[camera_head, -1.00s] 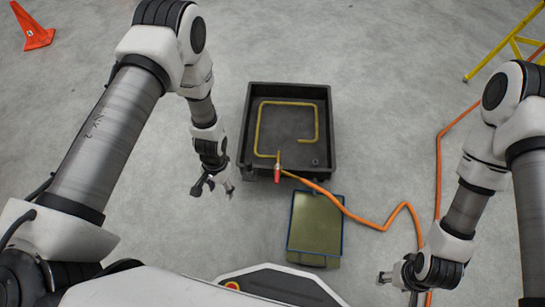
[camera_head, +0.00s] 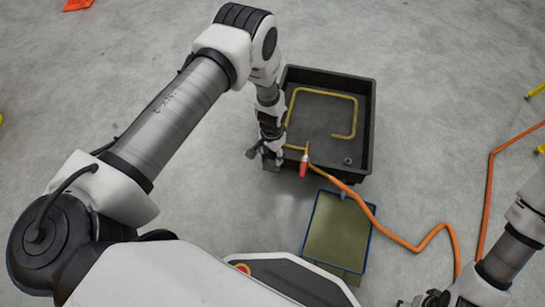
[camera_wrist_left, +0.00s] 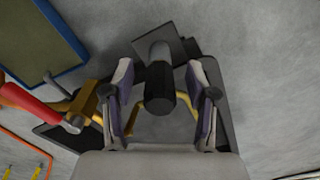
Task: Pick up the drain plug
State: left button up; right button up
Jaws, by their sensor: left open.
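My left gripper (camera_head: 266,158) is at the near left corner of the black tray (camera_head: 369,120). In the left wrist view its two fingers (camera_wrist_left: 160,70) are open, one on each side of a dark cylinder with a pale grey stem (camera_wrist_left: 160,88), which looks like the drain plug. There are gaps between the cylinder and both fingers, so it is not gripped. In the head view the gripper hides this cylinder. My right gripper (camera_head: 428,298) is at the bottom edge, partly cut off, and its fingers are unclear.
A bent yellow pipe (camera_head: 325,94) lies in the tray, with a small dark round fitting (camera_head: 347,161) on its floor. A red-handled valve (camera_head: 303,170) and orange hose (camera_head: 385,232) are at the front. A blue-rimmed green mat (camera_head: 337,229) lies nearby.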

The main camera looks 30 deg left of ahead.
pick_arm(q)
jog(key=shift+r, duration=0.15)
jog(key=shift+c, duration=0.3)
grip_shut()
jog(key=shift+r, duration=0.1)
notch_tip(320, 180, up, 10)
jog(key=p, duration=0.5)
